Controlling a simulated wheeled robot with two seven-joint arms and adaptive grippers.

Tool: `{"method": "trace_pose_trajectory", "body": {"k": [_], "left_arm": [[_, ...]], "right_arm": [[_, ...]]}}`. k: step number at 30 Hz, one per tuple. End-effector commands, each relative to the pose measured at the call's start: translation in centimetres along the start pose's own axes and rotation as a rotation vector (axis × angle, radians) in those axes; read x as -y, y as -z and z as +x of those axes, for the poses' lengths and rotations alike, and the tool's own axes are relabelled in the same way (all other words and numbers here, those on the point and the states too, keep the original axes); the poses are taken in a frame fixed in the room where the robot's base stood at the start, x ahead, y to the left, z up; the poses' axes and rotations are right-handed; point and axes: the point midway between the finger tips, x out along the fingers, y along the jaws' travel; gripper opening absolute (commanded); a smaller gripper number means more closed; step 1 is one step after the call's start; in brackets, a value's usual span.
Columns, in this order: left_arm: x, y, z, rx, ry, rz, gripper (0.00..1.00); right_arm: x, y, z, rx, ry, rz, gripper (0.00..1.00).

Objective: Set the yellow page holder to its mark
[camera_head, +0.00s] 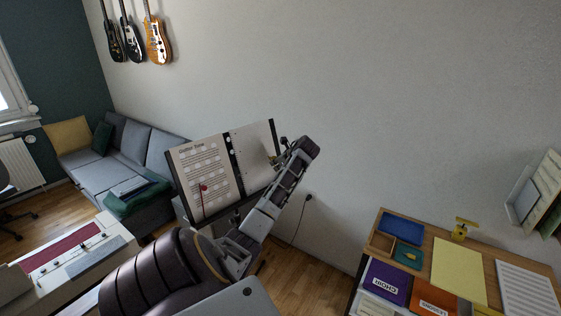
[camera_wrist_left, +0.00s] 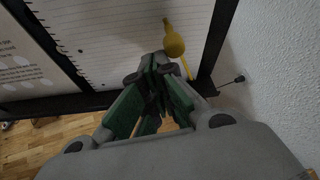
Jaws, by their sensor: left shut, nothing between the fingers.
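The yellow page holder (camera_wrist_left: 173,42) has a rounded head and a thin arm. In the left wrist view it lies against the lined right-hand page near the page's right edge. Only a small yellow part of it (camera_head: 271,159) shows in the head view, beside my gripper. My left gripper (camera_head: 284,143) is shut and empty at the right side of the music stand. In the left wrist view its fingertips (camera_wrist_left: 158,66) are just below and left of the holder's head; I cannot tell whether they touch. I cannot make out a mark. My right gripper is not in view.
An open music binder (camera_head: 222,169) stands on a black stand, with a red page holder (camera_head: 203,188) on its left page. The wall (camera_wrist_left: 270,80) is close on the right. A desk (camera_head: 375,215) with folders and a yellow object (camera_head: 461,228) stands at lower right.

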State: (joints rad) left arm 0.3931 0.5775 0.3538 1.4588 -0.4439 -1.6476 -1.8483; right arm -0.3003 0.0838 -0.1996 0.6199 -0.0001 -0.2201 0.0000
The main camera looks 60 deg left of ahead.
Motion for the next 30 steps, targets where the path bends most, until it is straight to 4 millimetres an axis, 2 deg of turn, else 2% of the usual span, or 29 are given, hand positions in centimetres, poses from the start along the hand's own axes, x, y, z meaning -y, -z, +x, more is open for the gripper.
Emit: {"method": "trace_pose_trajectory", "body": {"k": [8,15,30], "left_arm": [[1.2,-1.0,0.3,0.002,-0.003,-0.002,0.00],[1.9,-1.1,0.3,0.000,-0.003,-0.003,0.00],[2.0,-1.1,0.3,0.001,-0.003,-0.003,0.00]], "right_arm": [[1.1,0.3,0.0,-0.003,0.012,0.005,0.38],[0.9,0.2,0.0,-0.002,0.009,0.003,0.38],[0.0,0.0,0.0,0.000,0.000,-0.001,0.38]]}}
